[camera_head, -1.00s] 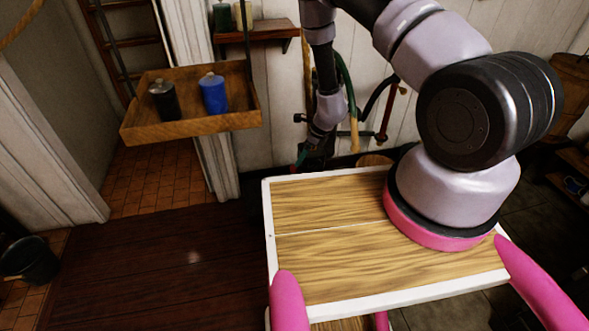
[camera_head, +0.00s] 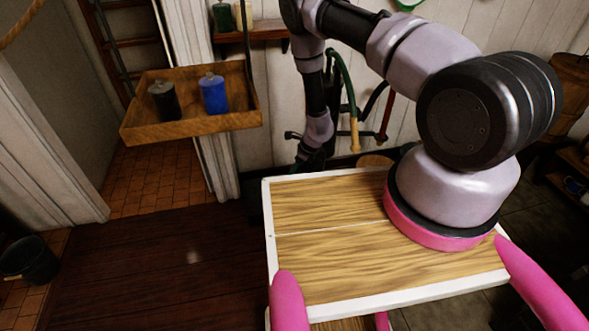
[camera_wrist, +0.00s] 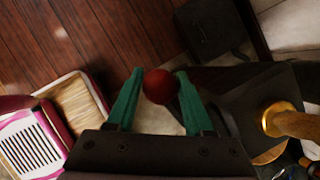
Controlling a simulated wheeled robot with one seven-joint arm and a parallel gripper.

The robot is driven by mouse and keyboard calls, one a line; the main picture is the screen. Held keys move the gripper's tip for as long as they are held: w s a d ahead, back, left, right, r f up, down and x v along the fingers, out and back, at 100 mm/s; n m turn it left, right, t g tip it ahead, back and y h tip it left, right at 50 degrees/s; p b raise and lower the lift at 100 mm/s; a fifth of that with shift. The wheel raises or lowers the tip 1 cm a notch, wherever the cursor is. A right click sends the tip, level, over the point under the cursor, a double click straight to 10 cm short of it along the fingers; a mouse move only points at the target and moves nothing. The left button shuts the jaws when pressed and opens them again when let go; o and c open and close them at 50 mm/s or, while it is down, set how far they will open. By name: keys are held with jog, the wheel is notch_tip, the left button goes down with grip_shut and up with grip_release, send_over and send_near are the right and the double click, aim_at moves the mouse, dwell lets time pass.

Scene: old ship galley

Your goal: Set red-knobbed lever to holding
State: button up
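The red knob (camera_wrist: 160,86) shows as a round ball in the wrist view, between the tips of my gripper's two green fingers (camera_wrist: 159,80). The fingers stand apart, one on each side of the knob, with at most narrow gaps beside it. I cannot tell whether either finger touches it. The lever's stem and its position markings are not visible. In the head view my wrist is low behind the wooden-topped base, and the knob and fingertips cannot be made out there.
A brass collar with a wooden handle (camera_wrist: 290,122) is right of my gripper in the wrist view. A green hose (camera_head: 345,80) and a red pipe (camera_head: 387,118) are by the wall. A hanging wooden tray (camera_head: 190,122) holds a black and a blue container. Dark floor planks at left are clear.

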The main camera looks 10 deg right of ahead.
aim_at(311, 168)
grip_shut()
jog(key=shift+r, duration=0.1)
jog(key=d+r+y, duration=0.2)
jog(key=y, duration=0.1)
jog(key=shift+w+r+y, duration=0.15)
jog(key=shift+r+y, duration=0.15)
jog(key=shift+r, duration=0.1)
jog(key=d+y, duration=0.1)
jog(key=d+r+y, duration=0.1)
jog(key=shift+w+r+m+y, duration=0.1)
jog(key=shift+r+m+y, duration=0.2)
jog(key=shift+m+y, duration=0.1)
jog(key=d+y, duration=0.1)
jog(key=d+r+y, duration=0.1)
jog(key=y, duration=0.1)
jog(key=shift+w+d+r, duration=0.1)
jog(key=shift+d+r, duration=0.1)
jog(key=shift+d, duration=0.1)
jog(key=shift+w+d+r+m+y, duration=0.15)
jog(key=shift+d+m+y, duration=0.1)
jog(key=shift+d+y, duration=0.7)
jog(key=shift+s+d+r+m+y, duration=0.2)
jog(key=shift+d+y, duration=0.45)
jog(key=shift+y, duration=0.6)
jog(key=shift+w, duration=0.2)
